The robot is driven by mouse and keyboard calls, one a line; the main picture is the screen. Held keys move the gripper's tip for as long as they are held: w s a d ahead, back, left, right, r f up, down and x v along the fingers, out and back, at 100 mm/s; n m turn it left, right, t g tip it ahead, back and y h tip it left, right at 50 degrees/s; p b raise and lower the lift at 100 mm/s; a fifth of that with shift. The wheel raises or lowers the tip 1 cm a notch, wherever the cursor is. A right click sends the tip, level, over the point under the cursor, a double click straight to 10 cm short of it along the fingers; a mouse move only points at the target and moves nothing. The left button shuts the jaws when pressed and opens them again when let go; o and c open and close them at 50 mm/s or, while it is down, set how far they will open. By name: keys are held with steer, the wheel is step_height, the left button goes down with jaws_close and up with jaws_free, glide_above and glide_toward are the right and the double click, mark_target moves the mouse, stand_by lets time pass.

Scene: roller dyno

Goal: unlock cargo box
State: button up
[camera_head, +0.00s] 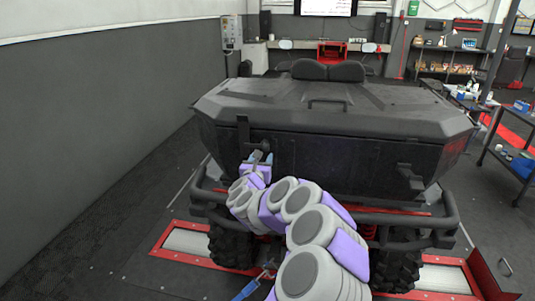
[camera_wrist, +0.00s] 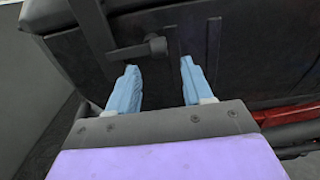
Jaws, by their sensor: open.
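The black cargo box (camera_head: 330,150) sits on the rear of a vehicle, with its lid down. A dark latch (camera_head: 243,135) is on the left of its front face, and another latch (camera_head: 410,178) is on the right. In the wrist view the left latch shows as a vertical strap with a bar ending in a round knob (camera_wrist: 157,46). My gripper (camera_wrist: 158,78) is open, its two blue fingers pointing at the box face just below the knob. Nothing is between the fingers. In the head view my gripper (camera_head: 261,158) is just below the left latch; contact cannot be told.
A black tube bumper (camera_head: 335,214) runs below the box, above the tyres and red roller plates (camera_head: 180,244). A wall stands to the left with floor between. A workbench with tools (camera_head: 515,160) stands at the right.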

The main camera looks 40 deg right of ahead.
mark_target(265, 150)
steer(key=x, duration=0.5)
steer(key=shift+d, duration=0.45)
steer(key=shift+w+a+r, duration=0.1)
steer(key=shift+w+a, duration=0.1)
steer(key=shift+a, duration=0.3)
steer(key=shift+a+r, duration=0.15)
steer(key=shift+a, duration=0.2)
steer(key=shift+d+f, duration=0.2)
steer(key=shift+d, duration=0.35)
steer(key=c, duration=0.5)
steer(key=shift+a+f, duration=0.1)
jaws_close()
